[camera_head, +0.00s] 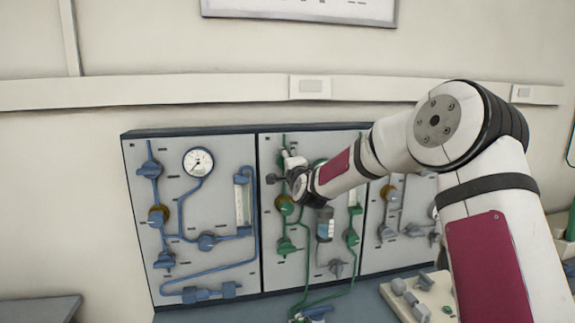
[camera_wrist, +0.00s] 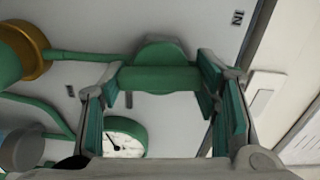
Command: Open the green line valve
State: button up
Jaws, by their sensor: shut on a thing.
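The green line valve (camera_wrist: 158,76) is a rounded green body with a bar-like handle in the wrist view, joined to a green pipe (camera_wrist: 80,57) on its left. My gripper (camera_wrist: 155,95) has its teal-padded fingers on both sides of the handle and is shut on it. In the head view my gripper (camera_head: 288,168) is at the upper left of the middle panel (camera_head: 268,250), where the arm end hides most of the valve. How far the handle is turned cannot be told.
The middle panel also carries a green gauge (camera_wrist: 124,138), a brass-and-green regulator (camera_head: 285,205) and lower green valves (camera_head: 286,246). A blue-piped panel (camera_head: 140,215) is on the left and a grey-piped one on the right. A bench (camera_head: 370,302) lies below.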

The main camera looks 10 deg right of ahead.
jog(key=shift+m, duration=0.7)
jog(key=o, duration=1.2)
jog(key=shift+c, duration=0.2)
jog(key=s, duration=1.2)
